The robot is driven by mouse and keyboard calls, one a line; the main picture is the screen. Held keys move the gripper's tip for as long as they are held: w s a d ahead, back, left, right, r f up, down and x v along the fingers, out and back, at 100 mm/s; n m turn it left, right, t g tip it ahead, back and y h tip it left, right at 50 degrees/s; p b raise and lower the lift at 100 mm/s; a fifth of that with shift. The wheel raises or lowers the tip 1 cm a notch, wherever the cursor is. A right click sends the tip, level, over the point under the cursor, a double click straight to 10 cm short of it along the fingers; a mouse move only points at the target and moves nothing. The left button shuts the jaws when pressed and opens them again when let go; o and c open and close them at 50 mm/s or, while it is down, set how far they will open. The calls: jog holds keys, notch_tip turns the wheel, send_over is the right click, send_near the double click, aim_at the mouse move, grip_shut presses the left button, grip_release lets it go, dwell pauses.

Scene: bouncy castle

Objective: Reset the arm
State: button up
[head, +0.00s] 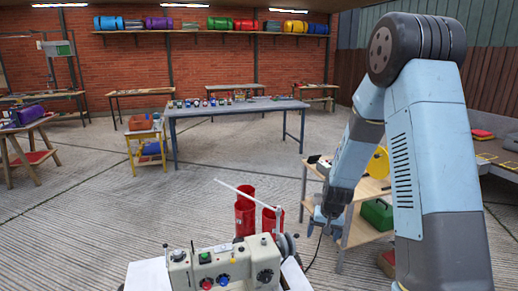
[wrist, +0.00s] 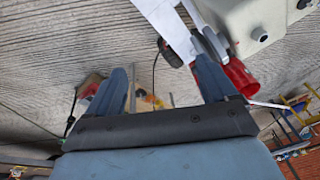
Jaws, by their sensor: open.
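My arm rises at the right of the head view, bends at a dark grey joint near the top, and reaches down. My gripper (head: 325,222) hangs at the low end of the arm, small in the head view, beside the wooden workbench (head: 358,224). In the wrist view my gripper (wrist: 162,82) shows two grey-blue fingers spread apart with nothing between them. The concrete floor (wrist: 70,45) lies beyond the fingers.
A cream control machine (head: 225,268) with knobs stands close in front, near two red cylinders (head: 245,215). A green box (head: 378,213) sits on the workbench's lower shelf. A long grey table (head: 235,106) with small items stands farther back. Open floor lies at centre-left.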

jog(key=s+r+n+t, duration=0.1)
jog(key=s+r, duration=0.5)
jog(key=r, duration=0.5)
jog(key=s+r+t, duration=0.1)
jog(key=s+r, duration=0.4)
jog(key=r, duration=0.7)
jog(key=s+r, duration=0.5)
jog(key=s, duration=0.4)
jog(key=s+d+r+n+t, duration=0.1)
jog(key=s+r, duration=0.4)
jog(key=s, duration=0.4)
jog(key=shift+h, duration=0.4)
jog(key=shift+s+d+r, duration=0.1)
jog(key=shift+s, duration=0.3)
jog(key=shift+c, duration=0.4)
